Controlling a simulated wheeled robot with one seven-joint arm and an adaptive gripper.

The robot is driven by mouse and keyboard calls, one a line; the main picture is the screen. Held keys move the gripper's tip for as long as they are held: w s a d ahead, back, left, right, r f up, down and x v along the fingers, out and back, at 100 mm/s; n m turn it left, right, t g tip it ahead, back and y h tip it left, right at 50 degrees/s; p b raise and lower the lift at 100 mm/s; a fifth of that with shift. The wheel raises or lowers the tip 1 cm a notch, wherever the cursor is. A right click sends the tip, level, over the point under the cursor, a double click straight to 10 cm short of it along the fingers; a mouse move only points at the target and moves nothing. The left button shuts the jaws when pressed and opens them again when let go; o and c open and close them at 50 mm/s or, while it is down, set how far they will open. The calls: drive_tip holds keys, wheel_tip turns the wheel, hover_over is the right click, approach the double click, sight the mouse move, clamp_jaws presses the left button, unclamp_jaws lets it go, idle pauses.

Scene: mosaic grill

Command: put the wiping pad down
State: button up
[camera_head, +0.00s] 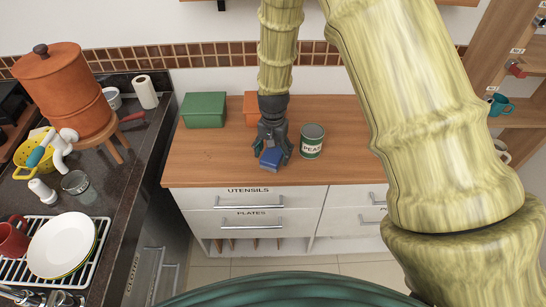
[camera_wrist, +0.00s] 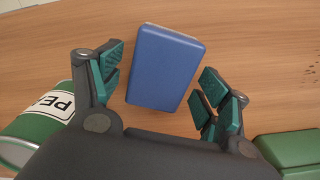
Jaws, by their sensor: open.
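The wiping pad (camera_head: 270,158) is a small blue block near the front edge of the wooden counter (camera_head: 230,165). In the wrist view the blue pad (camera_wrist: 166,67) lies on the wood, slightly tilted in the picture. My gripper (camera_head: 273,150) points down over the counter at the pad. In the wrist view its open fingers (camera_wrist: 160,90) stand on either side of the pad, with gaps between the teal finger pads and the blue block. The near end of the pad is close to the palm. Nothing is held.
A green can labelled PEAS (camera_head: 312,141) stands just right of my gripper. A green box (camera_head: 205,110) and an orange box (camera_head: 251,108) stand behind on the counter. The counter's left front is clear. Drawers (camera_head: 250,198) are below its front edge.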

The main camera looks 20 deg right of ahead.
sight(273, 153)
wheel_tip(273, 153, up, 10)
drive_tip(key=b, duration=0.2)
drive_tip(key=shift+r+b, duration=0.15)
drive_tip(key=shift+b, duration=0.25)
idle(0.4)
